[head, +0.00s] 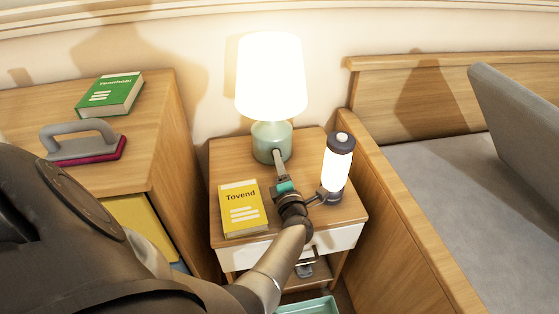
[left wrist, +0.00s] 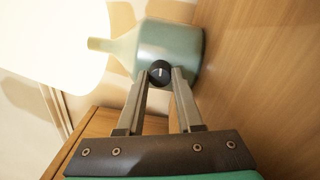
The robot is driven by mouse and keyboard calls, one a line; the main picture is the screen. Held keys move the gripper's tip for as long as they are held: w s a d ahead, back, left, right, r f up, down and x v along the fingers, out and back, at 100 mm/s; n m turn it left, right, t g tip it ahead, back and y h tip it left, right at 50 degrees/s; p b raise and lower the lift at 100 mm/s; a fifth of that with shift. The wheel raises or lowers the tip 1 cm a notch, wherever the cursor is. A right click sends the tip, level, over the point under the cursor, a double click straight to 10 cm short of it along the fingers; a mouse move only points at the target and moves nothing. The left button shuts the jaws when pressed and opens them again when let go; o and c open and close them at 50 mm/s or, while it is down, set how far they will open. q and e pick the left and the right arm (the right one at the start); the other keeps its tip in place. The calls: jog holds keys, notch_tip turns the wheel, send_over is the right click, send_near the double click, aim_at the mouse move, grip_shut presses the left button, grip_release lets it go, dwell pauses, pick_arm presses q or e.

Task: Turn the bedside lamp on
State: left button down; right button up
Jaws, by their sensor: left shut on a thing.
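The bedside lamp has a teal base (head: 271,141) and a white shade (head: 271,76) that glows brightly. It stands upright at the back of the nightstand, and its base also shows sideways in the left wrist view (left wrist: 172,45). A round black knob (left wrist: 160,73) with a pale mark sits on the front of the base. My left gripper (head: 279,156) reaches the base from the front. In the left wrist view its two fingertips (left wrist: 160,78) are shut on the knob, one on each side. My right gripper is in neither view.
On the nightstand (head: 230,160), a yellow book (head: 240,208) lies left of my arm and a glowing lantern (head: 337,168) stands close on its right. A dresser at left carries a green book (head: 110,94) and a grey-handled object (head: 84,142). A bed (head: 430,170) is at right.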

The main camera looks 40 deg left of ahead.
pick_arm(q)
jog(key=shift+m, duration=0.5)
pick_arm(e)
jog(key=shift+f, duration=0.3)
pick_arm(q)
jog(key=c, duration=0.6)
grip_release()
jog(key=shift+o, duration=0.2)
